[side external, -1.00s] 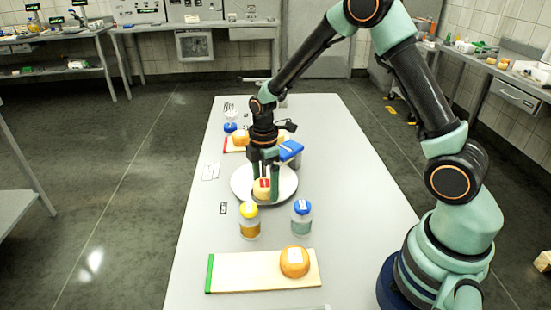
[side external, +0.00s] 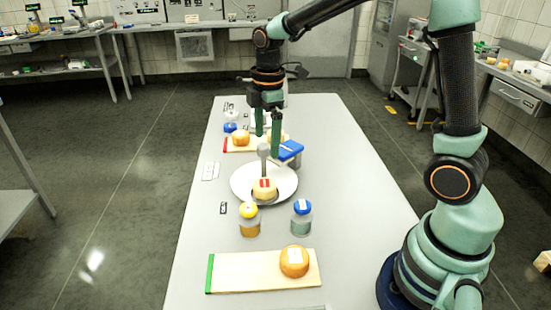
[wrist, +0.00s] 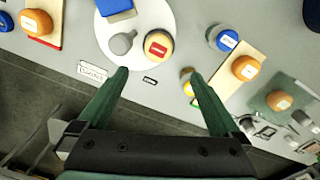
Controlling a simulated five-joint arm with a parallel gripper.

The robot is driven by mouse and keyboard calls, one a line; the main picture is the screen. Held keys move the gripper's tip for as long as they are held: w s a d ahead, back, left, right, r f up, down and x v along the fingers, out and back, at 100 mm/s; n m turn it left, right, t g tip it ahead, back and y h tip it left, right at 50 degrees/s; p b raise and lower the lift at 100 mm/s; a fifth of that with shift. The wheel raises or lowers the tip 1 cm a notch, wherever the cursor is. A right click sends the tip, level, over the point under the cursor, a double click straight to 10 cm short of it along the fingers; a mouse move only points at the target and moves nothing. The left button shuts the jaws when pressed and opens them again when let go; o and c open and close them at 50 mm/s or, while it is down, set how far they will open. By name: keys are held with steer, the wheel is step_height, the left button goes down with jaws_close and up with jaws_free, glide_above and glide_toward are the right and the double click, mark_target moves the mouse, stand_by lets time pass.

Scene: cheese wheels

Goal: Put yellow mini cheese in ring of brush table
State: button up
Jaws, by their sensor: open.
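A small pale-yellow cheese wheel with a red label (side external: 264,189) sits at the near edge of a round white plate (side external: 285,186) in the side external view. In the wrist view the cheese (wrist: 158,45) lies on the plate (wrist: 165,15) beside a grey knobbed post (wrist: 122,43). The post (side external: 264,151) stands upright behind the cheese in the side external view. My gripper (side external: 267,146) is open and empty, raised above and behind the cheese. In the wrist view its fingertips (wrist: 158,74) are apart with no object between them. I cannot make out which part is the ring.
A yellow-capped bottle (side external: 250,220) and a blue-capped bottle (side external: 302,218) stand in front of the plate. An orange cheese (side external: 294,262) sits on a near board (side external: 240,272); another (side external: 241,138) is on the far board.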

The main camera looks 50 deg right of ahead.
steer(key=s+a+r+m+t, duration=0.1)
steer(key=s+r+m+t, duration=0.4)
steer(key=s+m, duration=0.7)
steer(key=shift+s+r+m, duration=0.35)
steer(key=shift+r+m, duration=0.15)
steer(key=shift+r, duration=0.75)
steer(key=shift+a, duration=0.1)
